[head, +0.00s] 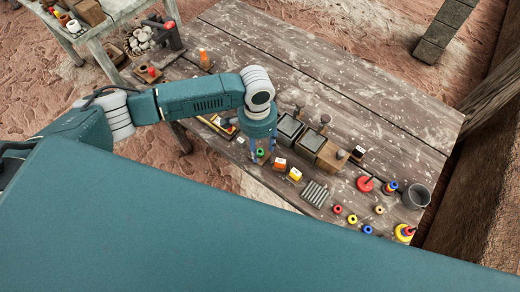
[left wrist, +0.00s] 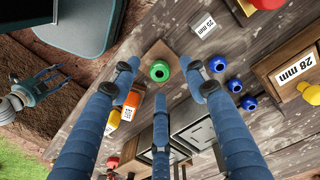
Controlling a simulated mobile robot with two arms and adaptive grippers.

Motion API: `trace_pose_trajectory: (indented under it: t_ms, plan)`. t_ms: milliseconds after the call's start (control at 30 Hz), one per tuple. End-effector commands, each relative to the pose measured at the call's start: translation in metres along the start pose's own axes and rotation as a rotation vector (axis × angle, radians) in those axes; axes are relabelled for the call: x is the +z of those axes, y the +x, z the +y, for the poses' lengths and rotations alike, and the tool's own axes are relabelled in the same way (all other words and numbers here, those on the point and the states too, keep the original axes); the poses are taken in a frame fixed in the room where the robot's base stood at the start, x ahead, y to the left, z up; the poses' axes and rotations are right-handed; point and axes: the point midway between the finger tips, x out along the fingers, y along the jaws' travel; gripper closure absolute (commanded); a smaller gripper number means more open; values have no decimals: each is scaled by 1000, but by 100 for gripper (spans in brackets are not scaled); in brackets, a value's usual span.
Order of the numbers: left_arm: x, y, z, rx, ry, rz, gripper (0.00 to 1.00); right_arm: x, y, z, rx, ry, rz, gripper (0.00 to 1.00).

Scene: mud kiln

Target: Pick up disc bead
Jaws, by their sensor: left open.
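My left gripper (head: 260,150) reaches down over the near edge of the plank table. Its blue fingers are spread and empty. A round green bead (left wrist: 160,71) with a dark hole sits on a small wooden block, between the fingertips of my left gripper (left wrist: 159,92) in the left wrist view. The green bead (head: 261,153) shows below the gripper in the head view; I cannot tell whether the fingers touch it. I cannot tell which bead is the disc bead. My right gripper (left wrist: 42,84) shows at the left wrist view's left edge, fingers apart.
Orange and yellow labelled blocks (head: 295,174) stand right of the gripper. Stone-topped boxes (head: 288,129) stand behind. A ribbed grey plate (head: 315,194), a red disc piece (head: 365,183), small coloured rings (head: 352,219) and a grey bucket (head: 416,196) lie farther right. The back of the table is clear.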

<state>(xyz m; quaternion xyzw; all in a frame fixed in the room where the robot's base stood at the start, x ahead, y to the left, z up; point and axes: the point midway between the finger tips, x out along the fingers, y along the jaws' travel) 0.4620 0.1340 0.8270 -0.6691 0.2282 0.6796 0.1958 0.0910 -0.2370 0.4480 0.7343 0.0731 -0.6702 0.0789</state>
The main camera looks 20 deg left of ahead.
Motion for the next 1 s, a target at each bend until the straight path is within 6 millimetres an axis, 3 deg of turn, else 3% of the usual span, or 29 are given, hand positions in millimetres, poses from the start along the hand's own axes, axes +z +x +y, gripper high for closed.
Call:
trace_pose_trajectory:
  t_ms: [100,333,533,1000]
  plan:
    - [1,10,1,1,1,-2,55,0,-2,0,0,0,0,48]
    - [1,12,0,0,1,-1,55,0,-2,0,0,0,0,48]
    - [1,12,0,0,1,0,92,0,-2,0,0,0,0,48]
    - [0,8,0,0,1,1,92,-1,-1,-4,-4,1,1,48]
